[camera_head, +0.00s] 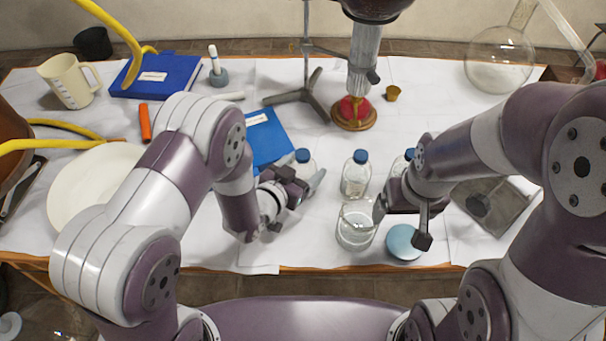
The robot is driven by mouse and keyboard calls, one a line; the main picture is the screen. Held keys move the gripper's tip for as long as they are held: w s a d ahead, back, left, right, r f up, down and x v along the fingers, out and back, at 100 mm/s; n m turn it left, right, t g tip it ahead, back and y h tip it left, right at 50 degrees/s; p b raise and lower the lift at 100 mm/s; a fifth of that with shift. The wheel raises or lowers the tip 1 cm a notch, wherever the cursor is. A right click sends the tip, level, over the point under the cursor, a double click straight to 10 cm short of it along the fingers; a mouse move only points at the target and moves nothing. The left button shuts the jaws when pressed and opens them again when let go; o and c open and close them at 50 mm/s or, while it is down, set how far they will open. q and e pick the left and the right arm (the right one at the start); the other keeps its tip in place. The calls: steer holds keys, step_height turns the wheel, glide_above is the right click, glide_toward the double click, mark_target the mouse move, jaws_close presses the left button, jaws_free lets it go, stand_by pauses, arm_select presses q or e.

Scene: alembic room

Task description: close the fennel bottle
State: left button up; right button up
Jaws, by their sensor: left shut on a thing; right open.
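My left gripper (303,188) is shut at a small clear bottle with a blue cap (304,157); the gripper hides the bottle's lower part. A second blue-capped clear bottle (355,178) stands upright to its right. A third blue-capped bottle (401,163) is partly hidden behind my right gripper (402,222). That gripper is open, its fingers pointing down. An uncapped clear glass vessel (357,228) stands left of it, near the front edge. A pale blue round disc (404,243) lies beneath the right gripper. I cannot read which bottle is fennel.
A burner stand (354,113) and a tripod base (302,96) stand behind the bottles. A blue book (266,139) lies behind my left gripper. A white plate (92,188) is at the left, a round flask (498,60) at the back right, a grey tray (514,213) at the right.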

mark_target(302, 154)
arm_select(q)
step_height(302, 154, up, 10)
steer(key=shift+r+p, duration=0.1)
steer(key=shift+p, duration=0.65)
steer(key=o, duration=0.6)
steer(key=shift+c, duration=0.2)
steer(key=c, duration=0.9)
